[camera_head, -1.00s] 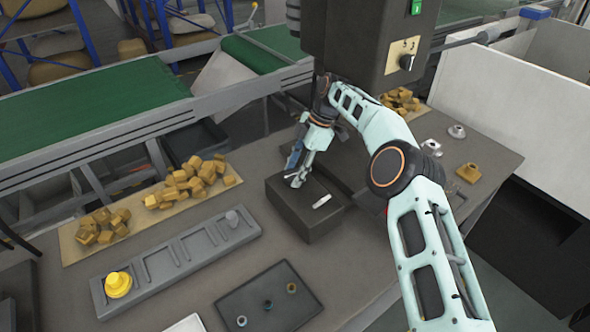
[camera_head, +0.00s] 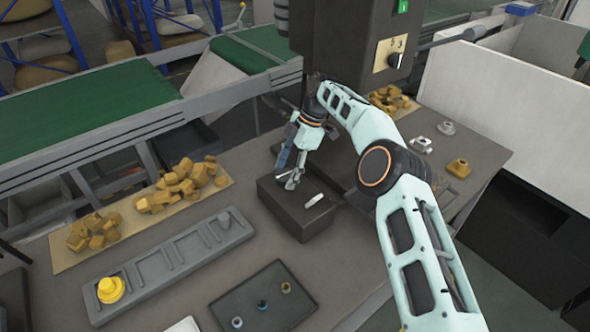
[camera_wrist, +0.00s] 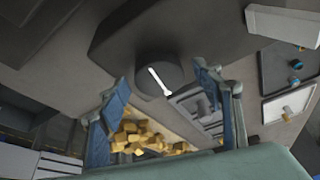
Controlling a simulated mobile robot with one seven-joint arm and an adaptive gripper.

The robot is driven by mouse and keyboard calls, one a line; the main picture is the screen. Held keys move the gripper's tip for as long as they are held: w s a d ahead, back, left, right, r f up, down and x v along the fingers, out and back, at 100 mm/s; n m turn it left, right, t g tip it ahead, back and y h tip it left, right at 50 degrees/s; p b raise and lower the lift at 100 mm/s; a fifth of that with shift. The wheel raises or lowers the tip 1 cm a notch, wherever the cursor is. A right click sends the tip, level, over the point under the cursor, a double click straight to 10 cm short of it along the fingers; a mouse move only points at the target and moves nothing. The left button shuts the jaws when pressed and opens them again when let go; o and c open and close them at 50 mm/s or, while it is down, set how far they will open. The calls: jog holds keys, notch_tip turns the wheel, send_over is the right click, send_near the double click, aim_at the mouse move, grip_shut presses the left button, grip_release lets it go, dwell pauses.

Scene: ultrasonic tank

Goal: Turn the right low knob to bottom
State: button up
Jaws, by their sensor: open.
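In the wrist view a dark round knob (camera_wrist: 145,70) with a white pointer bar sits on a dark housing (camera_wrist: 205,28). The pointer lies diagonally, from upper left to lower right. My gripper (camera_wrist: 160,77) is open, with one blue-grey finger on each side of the knob; I cannot tell whether either touches it. In the head view my gripper (camera_head: 291,181) points down at the left part of a dark box (camera_head: 302,224). A white bar (camera_head: 313,200) shows on the box top, right of my fingers. I cannot tell whether it is the knob's pointer.
A selector knob (camera_head: 396,60) is on the dark machine column behind my arm. A grey slotted rack (camera_head: 170,262) with a yellow part (camera_head: 111,289) lies left of the box. A dark tray (camera_head: 262,300) with small parts is in front. Yellow blocks (camera_head: 182,182) lie behind the rack.

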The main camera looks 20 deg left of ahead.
jog(key=shift+m+b, duration=0.4)
